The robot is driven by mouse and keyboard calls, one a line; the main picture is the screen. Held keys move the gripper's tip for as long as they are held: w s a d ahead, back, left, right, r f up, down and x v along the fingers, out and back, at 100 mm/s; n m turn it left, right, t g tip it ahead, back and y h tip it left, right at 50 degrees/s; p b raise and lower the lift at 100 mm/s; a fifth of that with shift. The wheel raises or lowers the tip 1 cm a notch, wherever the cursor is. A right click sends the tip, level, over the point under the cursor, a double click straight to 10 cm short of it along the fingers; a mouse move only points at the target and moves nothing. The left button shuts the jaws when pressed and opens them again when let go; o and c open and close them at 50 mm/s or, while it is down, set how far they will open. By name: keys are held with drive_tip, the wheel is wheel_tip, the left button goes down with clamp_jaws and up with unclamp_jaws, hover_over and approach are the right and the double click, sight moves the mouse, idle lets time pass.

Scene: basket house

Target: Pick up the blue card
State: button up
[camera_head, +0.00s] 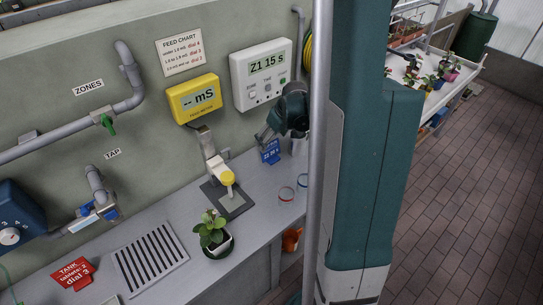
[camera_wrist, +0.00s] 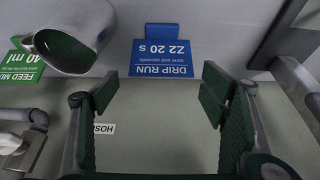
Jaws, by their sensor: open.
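The blue card (camera_head: 270,152) stands on the grey bench near the wall, below the white controller. In the wrist view the blue card (camera_wrist: 165,52) appears upside down, reading "DRIP RUN Z2 20 s", ahead of my fingers. My gripper (camera_head: 267,133) is just above and beside the card in the head view. In the wrist view my gripper (camera_wrist: 158,92) has its green-padded fingers wide apart. The card lies beyond the fingertips, and nothing is held between them.
A metal cup-like object (camera_wrist: 68,40) and a green card (camera_wrist: 27,60) are left of the blue card in the wrist view. The yellow meter (camera_head: 194,98), white controller (camera_head: 262,74), potted plant (camera_head: 213,235) and red card (camera_head: 73,273) are around the bench. My column hides the bench's right end.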

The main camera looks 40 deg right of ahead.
sight(270, 144)
drive_tip(key=shift+f, duration=0.1)
drive_tip(key=shift+x, duration=2.5)
drive_tip(key=shift+a, duration=0.1)
drive_tip(key=shift+c, duration=0.5)
drive_tip(key=c, duration=0.5)
